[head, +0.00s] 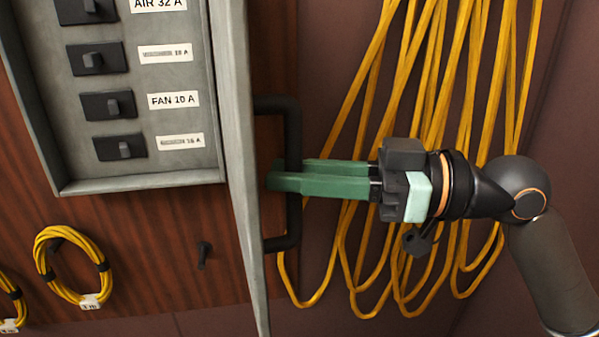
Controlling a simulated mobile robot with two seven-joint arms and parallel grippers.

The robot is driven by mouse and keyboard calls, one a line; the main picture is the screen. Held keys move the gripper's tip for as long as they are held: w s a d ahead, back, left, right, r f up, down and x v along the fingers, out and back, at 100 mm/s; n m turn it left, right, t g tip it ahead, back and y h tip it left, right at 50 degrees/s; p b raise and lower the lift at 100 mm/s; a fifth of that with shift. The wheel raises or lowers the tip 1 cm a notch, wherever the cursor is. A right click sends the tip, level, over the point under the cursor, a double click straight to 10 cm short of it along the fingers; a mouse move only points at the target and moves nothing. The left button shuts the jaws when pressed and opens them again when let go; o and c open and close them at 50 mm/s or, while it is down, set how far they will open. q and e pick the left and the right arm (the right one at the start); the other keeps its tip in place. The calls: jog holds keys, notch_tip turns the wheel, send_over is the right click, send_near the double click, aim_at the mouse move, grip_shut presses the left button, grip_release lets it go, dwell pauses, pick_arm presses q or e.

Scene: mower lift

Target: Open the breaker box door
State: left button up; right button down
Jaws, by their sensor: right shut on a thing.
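The grey breaker box (140,183) is on the wood-panelled wall at the upper left, with several black switches and white labels such as "FAN 10 A" showing inside. Its door (240,150) stands open and is seen nearly edge-on, to the right of the switches. A black bar handle (291,225) sticks out from the right face of the door. My right gripper (275,175) comes in from the right with its green fingers shut on the handle's upright bar. My left gripper is out of view.
Long loops of yellow cable (375,240) hang on the wall behind my right gripper. A coiled yellow cable (63,288) with a tag hangs at the lower left, and part of another shows at the left edge. A small black hook (203,255) is on the panel below the box.

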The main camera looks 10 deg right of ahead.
jog(key=c, duration=1.2)
grip_release()
jog(key=shift+w+d+r, duration=0.1)
jog(key=shift+w+r, duration=0.05)
jog(key=shift+w, duration=0.05)
jog(key=o, duration=0.4)
jog(key=shift+w, duration=0.1)
jog(key=shift+o, duration=0.2)
jog(key=shift+f, duration=0.2)
jog(key=b+v, duration=0.4)
jog(key=v, duration=0.8)
jog(key=shift+r, duration=0.15)
jog(key=shift+d, duration=0.15)
